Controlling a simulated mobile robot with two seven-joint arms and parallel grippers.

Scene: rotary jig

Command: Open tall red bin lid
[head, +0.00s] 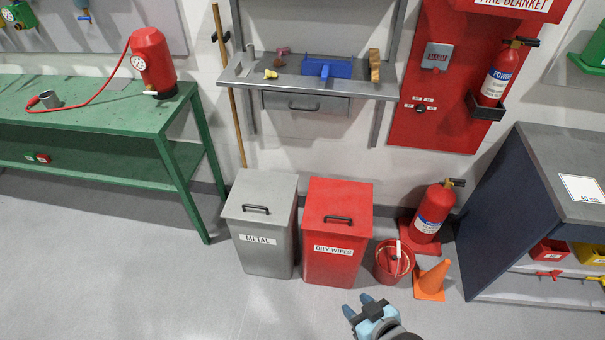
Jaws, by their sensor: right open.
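The tall red bin (333,255) stands on the floor against the wall, with a label reading "OILY WIPES" on its front. Its red lid (340,195) is closed and has a dark bar handle (338,219) near the front edge. My right gripper (358,305) is at the bottom of the head view, in front of and below the bin, apart from it. Its two blue fingers are spread with nothing between them. My left gripper is not in view.
A grey "METAL" bin (262,257) stands close on the left. A red bucket (393,263), orange cone (432,280) and fire extinguisher (435,212) stand on the right. A shelf (300,84) overhangs behind the bins. The floor in front is clear.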

